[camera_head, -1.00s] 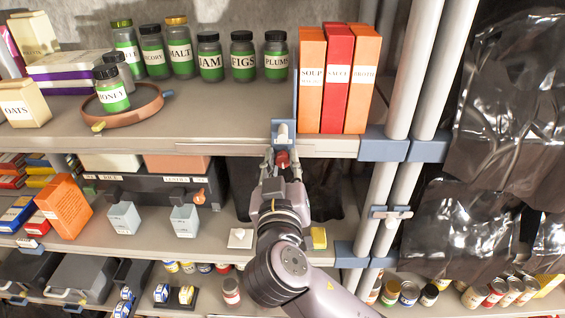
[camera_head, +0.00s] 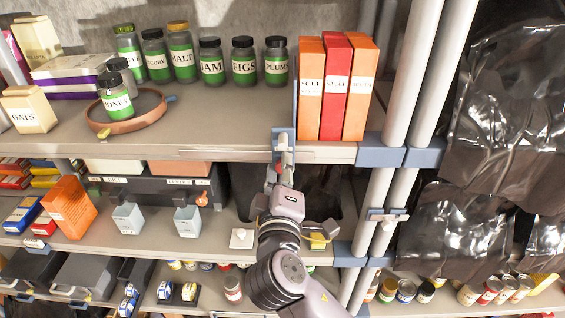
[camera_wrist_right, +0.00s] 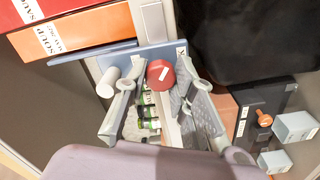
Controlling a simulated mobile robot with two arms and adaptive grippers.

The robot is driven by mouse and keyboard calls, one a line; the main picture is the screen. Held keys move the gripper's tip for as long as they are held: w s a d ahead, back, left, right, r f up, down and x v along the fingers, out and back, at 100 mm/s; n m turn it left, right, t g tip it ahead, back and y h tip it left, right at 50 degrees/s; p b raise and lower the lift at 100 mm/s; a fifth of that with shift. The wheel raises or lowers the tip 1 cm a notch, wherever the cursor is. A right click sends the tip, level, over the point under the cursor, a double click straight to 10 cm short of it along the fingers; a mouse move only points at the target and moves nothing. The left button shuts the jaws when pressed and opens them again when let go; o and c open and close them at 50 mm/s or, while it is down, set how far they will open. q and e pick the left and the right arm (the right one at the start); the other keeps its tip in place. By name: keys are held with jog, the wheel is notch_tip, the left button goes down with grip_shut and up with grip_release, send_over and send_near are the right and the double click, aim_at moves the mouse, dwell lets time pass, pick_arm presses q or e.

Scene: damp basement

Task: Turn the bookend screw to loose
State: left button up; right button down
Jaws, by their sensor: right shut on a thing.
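The blue-grey bookend (camera_head: 283,143) is clamped over the front edge of the upper shelf, beside the upright orange and red boxes. In the right wrist view its blue plate (camera_wrist_right: 155,53) shows with the red screw knob (camera_wrist_right: 160,73), which bears a white mark, in front of it. My right gripper (camera_head: 281,168) reaches up to the clamp from below. In the wrist view my right gripper (camera_wrist_right: 160,76) has its fingertips on either side of the red knob and is shut on it. In the head view gripper and clamp mostly hide the knob. My left gripper is not in view.
The upper shelf (camera_head: 230,141) holds labelled jars (camera_head: 211,63), a round brown tray (camera_head: 130,127) and the boxes (camera_head: 334,88). Below are a dark case (camera_head: 155,192), grey cups (camera_head: 187,220) and a yellow block (camera_head: 318,242). Metal posts (camera_head: 420,70) stand to the right.

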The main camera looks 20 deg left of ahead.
jog(key=n, duration=2.4)
jog(key=shift+d+f+n+p, duration=0.1)
jog(key=shift+f+n+p, duration=0.25)
jog(key=shift+n, duration=0.05)
jog(key=shift+f, duration=0.1)
jog(key=c, duration=1.7)
grip_release()
jog(key=o, duration=0.4)
jog(key=shift+r, duration=0.2)
